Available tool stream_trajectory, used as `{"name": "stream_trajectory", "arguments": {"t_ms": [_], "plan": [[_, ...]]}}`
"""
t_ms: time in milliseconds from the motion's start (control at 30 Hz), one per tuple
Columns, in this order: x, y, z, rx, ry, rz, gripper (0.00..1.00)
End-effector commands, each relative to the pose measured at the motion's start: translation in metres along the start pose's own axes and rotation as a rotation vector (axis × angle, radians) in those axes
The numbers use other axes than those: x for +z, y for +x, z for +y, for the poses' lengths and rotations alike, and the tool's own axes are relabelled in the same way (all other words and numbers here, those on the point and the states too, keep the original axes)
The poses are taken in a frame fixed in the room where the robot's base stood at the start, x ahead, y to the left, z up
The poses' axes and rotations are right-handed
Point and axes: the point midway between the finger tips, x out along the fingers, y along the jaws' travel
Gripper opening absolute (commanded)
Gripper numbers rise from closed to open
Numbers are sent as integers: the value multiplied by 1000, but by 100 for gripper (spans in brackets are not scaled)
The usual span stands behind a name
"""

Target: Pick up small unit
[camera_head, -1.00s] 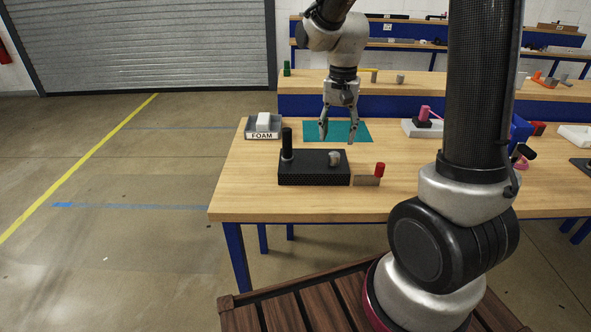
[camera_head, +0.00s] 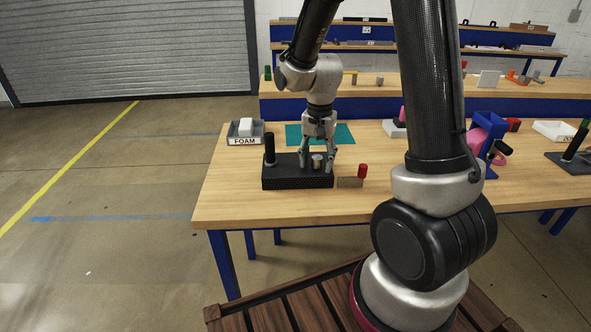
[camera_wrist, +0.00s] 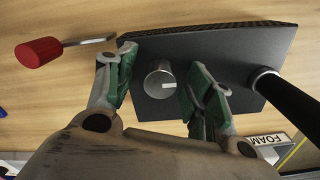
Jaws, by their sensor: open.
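A black box-like unit (camera_head: 297,182) sits near the front left of the wooden table. A short silver knob (camera_head: 318,161) stands on its top at the right, and a tall black post (camera_head: 269,152) rises at its left. My gripper (camera_head: 317,165) points down over the unit's right side with its fingers spread. In the wrist view, the green-padded fingers (camera_wrist: 160,83) are on either side of the knob (camera_wrist: 160,80), with gaps visible. The unit's dark top (camera_wrist: 220,52) fills much of that view. I cannot tell how far the fingertips are above it.
A grey piece (camera_head: 348,183) with a red cylinder (camera_head: 362,171) stands just right of the unit. A FOAM tray (camera_head: 245,141) with a white block is behind left, and a teal mat (camera_head: 345,133) behind. Bare table (camera_head: 270,208) lies in front.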

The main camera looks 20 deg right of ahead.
Motion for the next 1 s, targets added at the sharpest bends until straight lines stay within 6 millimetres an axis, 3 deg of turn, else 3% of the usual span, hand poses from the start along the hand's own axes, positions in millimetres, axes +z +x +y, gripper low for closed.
{"name": "stream_trajectory", "arguments": {"t_ms": [133, 400, 833, 1000], "plan": [[0, 0, 0, 0, 0, 0, 49], [0, -1, 0, 0, 0, 0, 0], [-1, -2, -1, -2, 0, 2, 0], [-1, -19, -1, -5, 0, 5, 0]]}}
